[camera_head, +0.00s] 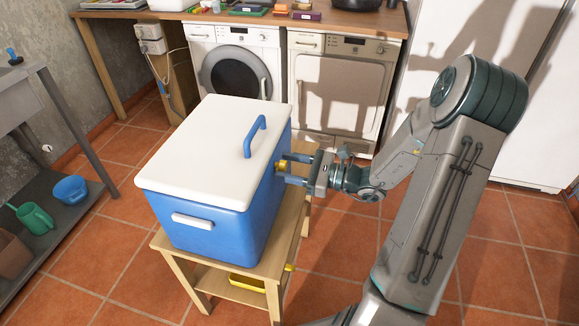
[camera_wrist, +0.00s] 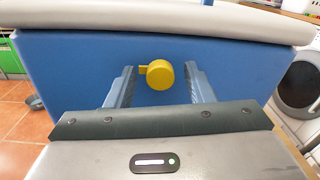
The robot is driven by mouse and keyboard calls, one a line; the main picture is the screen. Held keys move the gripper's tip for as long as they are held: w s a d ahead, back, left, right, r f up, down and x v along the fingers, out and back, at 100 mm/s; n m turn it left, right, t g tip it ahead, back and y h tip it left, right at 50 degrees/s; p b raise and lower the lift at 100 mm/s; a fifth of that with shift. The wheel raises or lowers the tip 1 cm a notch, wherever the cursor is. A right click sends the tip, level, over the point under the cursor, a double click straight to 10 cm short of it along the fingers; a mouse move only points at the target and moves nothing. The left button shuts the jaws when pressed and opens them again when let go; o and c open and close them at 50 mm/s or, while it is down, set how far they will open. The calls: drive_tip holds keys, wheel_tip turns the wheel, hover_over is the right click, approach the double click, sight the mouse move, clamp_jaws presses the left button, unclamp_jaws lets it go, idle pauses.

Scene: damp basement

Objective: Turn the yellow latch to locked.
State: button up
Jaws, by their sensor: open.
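The yellow latch (camera_wrist: 160,75) is a round knob with a short tab pointing left, on the blue side wall of a cooler box. In the head view the latch (camera_head: 282,165) shows small on the cooler's right side. The cooler (camera_head: 240,230) is blue with a closed white lid (camera_head: 205,150) and a blue lid handle (camera_head: 255,136). My gripper (camera_head: 290,172) is open in front of the latch. In the wrist view my gripper's fingers (camera_wrist: 160,88) stand left and right of the knob, with a gap on both sides.
The cooler stands on a small wooden table (camera_head: 200,280) with a yellow tray (camera_head: 247,283) on its lower shelf. A washing machine (camera_head: 235,65) and a dryer (camera_head: 335,90) stand behind. A grey shelf unit (camera_head: 60,110) is at left. Tiled floor is clear around the table.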

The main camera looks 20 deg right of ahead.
drive_tip(key=c, duration=1)
drive_tip(key=shift+r+m+p, duration=0.2)
drive_tip(key=shift+m+p, duration=0.2)
drive_tip(key=shift+p, duration=0.25)
drive_tip(key=m+p, duration=0.1)
drive_tip(key=p, duration=0.2)
drive_tip(key=shift+r+m, duration=0.15)
drive_tip(key=shift+m, duration=0.25)
drive_tip(key=m+p, duration=0.5)
drive_tip(key=p, duration=0.1)
drive_tip(key=shift+p, duration=0.35)
drive_tip(key=m+p, duration=0.4)
drive_tip(key=m, duration=0.1)
drive_tip(key=shift+w+m+p, duration=0.1)
drive_tip(key=shift+m+p, duration=0.2)
drive_tip(key=shift+p, duration=0.1)
drive_tip(key=shift+f+m+p, duration=0.2)
drive_tip(key=shift+m+p, duration=0.45)
drive_tip(key=shift+m, duration=0.45)
drive_tip(key=shift+f+m+p, duration=0.15)
drive_tip(key=shift+m+p, duration=0.5)
drive_tip(key=shift+m, duration=0.45)
